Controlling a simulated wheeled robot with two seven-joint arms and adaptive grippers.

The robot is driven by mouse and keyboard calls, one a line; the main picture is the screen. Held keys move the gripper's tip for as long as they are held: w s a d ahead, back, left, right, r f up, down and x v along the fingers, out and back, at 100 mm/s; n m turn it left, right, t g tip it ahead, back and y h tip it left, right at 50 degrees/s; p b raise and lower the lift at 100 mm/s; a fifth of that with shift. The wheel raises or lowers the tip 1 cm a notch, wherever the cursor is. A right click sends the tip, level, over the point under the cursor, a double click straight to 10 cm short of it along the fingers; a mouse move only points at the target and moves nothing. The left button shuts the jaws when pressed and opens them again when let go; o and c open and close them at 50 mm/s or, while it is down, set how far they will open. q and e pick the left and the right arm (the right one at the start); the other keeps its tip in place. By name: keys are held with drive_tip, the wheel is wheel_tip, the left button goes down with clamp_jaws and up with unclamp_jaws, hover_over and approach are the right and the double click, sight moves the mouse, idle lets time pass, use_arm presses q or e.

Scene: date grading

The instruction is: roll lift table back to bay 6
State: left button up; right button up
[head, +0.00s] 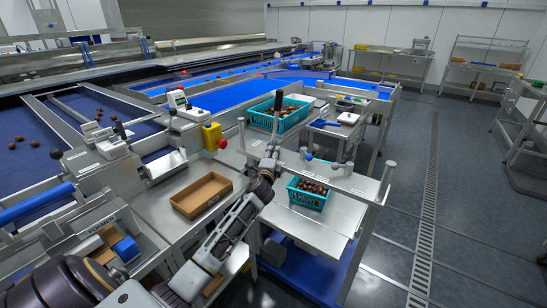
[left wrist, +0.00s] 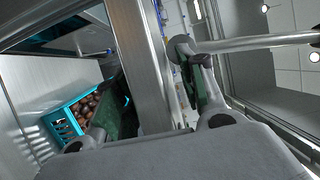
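The lift table (head: 317,226) is a steel table at lower centre in the head view, with a blue base (head: 300,272) below its top. A metal push rail (head: 335,184) with an upright post at its right end runs along it. A teal basket of dates (head: 308,197) stands on it, and a teal basket also shows in the left wrist view (left wrist: 63,124). My left gripper (head: 273,150) is at the rail's left part. In the left wrist view its green-padded fingers (left wrist: 160,100) are apart, with a metal bar (left wrist: 145,60) between them; firm contact is not visible. My right gripper is out of view.
A brown tray (head: 202,195) lies on the steel bench left of my left arm. A larger teal crate (head: 283,115) and a small side table (head: 335,128) stand behind the lift table. Open floor with a drain grate (head: 425,220) lies to the right.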

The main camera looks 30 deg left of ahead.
sight(300, 166)
use_arm(q)
clamp_jaws()
idle(0.3)
drive_tip(key=shift+f, duration=0.1)
drive_tip(key=shift+d+f, duration=0.15)
drive_tip(key=shift+d, duration=1.05)
drive_tip(key=d, duration=0.4)
drive_tip(key=shift+s, duration=0.1)
drive_tip(key=shift+d+b, duration=0.5)
drive_tip(key=shift+d, duration=1.45)
drive_tip(key=shift+s+d, duration=0.15)
drive_tip(key=shift+d, duration=0.85)
drive_tip(key=shift+a, duration=0.1)
